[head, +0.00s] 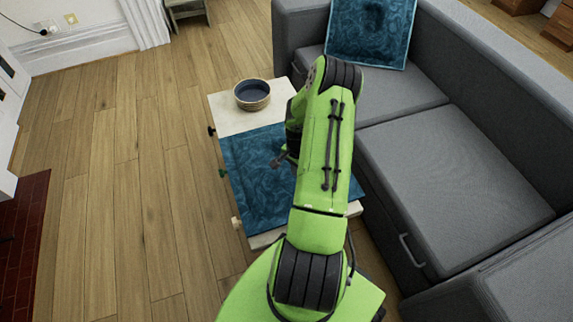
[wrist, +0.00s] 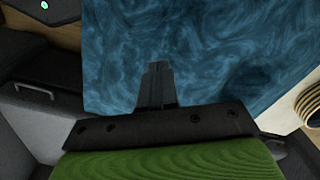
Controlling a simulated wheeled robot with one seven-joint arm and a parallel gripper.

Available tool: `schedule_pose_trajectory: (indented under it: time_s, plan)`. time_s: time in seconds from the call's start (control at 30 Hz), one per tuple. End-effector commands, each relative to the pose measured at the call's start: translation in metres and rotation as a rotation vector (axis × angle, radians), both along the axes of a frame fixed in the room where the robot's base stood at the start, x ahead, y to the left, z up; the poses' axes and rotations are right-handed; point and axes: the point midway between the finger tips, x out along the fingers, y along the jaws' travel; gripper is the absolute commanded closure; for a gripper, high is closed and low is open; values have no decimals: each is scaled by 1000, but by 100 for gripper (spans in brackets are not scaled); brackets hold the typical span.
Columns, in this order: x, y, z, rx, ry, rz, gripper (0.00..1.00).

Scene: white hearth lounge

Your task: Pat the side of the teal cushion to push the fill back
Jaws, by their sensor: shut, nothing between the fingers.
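A teal cushion (head: 246,190) with a swirled pattern lies flat on a low pale table. My gripper (head: 280,160) is above its right part, and my arm hides some of the cushion's right side. In the wrist view the cushion (wrist: 230,50) fills the upper middle, and my shut, empty fingers (wrist: 157,70) point at it. I cannot tell whether they touch it. A second teal cushion (head: 345,35) leans upright on the grey sofa, with a darker patch at its upper middle.
A dark blue bowl (head: 252,95) with a tan rim stands on the pale table (head: 225,118) beyond the cushion. The grey sofa (head: 450,180) runs close along the table's right side. Wooden floor (head: 130,180) is clear on the left.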

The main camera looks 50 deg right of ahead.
Motion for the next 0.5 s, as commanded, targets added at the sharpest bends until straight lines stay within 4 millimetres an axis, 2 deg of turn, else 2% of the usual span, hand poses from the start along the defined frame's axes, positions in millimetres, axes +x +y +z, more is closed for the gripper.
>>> schedule_pose_trajectory:
  time_s: [0.03, 0.5]
  plan:
    - [0, 0, 11, 0, 1, 1, 100]
    - [0, 0, 65, 0, 1, 0, 100]
